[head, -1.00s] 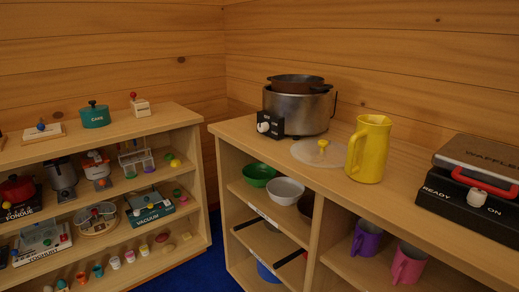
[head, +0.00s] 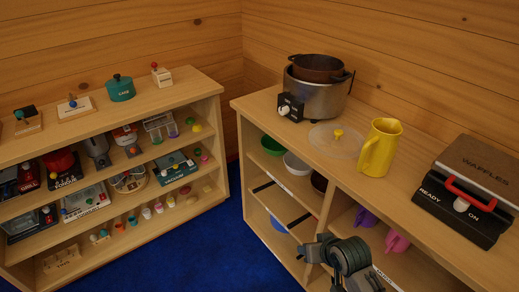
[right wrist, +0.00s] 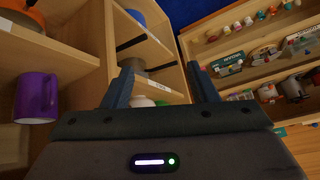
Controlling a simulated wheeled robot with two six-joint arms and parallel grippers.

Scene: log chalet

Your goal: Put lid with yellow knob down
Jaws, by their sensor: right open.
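The clear lid (head: 322,146) with a yellow knob (head: 338,133) lies flat on the right counter, between the metal pot and the yellow pitcher. My right arm shows at the bottom of the head view, below and in front of the counter, well apart from the lid. In the right wrist view my right gripper (right wrist: 162,82) is open with nothing between its fingers, facing the shelves. The lid does not show in the right wrist view. My left gripper is not in view.
A metal pot (head: 318,97) with a brown pan (head: 317,68) on top stands behind the lid. A yellow pitcher (head: 380,150) stands close on its right. A waffle maker (head: 470,188) is farther right. Bowls and mugs fill the shelves below. A left shelf unit (head: 163,98) holds many small items.

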